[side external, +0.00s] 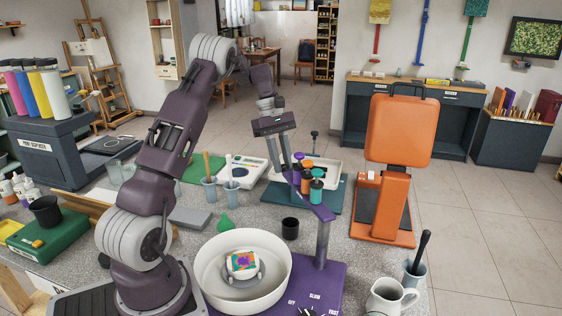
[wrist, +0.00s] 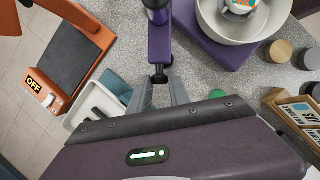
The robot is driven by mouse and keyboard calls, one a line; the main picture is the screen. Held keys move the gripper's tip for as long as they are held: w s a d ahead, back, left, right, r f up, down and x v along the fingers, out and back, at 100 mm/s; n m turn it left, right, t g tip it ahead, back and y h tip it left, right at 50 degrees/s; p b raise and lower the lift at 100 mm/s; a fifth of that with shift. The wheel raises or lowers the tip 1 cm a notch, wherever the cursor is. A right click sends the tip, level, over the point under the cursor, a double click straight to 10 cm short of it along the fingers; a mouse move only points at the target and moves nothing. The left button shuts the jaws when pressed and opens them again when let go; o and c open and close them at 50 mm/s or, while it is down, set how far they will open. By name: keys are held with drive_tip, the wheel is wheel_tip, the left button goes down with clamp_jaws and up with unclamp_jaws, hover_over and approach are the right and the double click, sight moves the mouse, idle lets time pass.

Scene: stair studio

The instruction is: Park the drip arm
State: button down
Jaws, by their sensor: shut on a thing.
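The drip arm is a slim purple bar (side external: 318,208) on an upright purple post (side external: 322,245), standing on a purple base (side external: 325,282). It also shows in the wrist view (wrist: 160,42) with a black knob at its end. My gripper (side external: 297,172) is shut on that end; in the wrist view its grey fingers (wrist: 160,88) flank the knob. The bar points away from the white bowl (side external: 210,285), towards the back. In the bowl sits a small block with a colourful painted top (side external: 243,261). My gripper partly hides the bar's end in the side view.
Purple, orange and teal bottles (side external: 316,187) stand close behind the bar. An orange press (side external: 398,140) stands right.

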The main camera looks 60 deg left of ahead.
drive_tip(key=c, duration=1.2)
unclamp_jaws()
drive_tip(key=shift+w, duration=0.3)
drive_tip(key=shift+c, duration=0.2)
drive_tip(key=v, duration=0.7)
drive_tip(key=shift+s+r, duration=0.1)
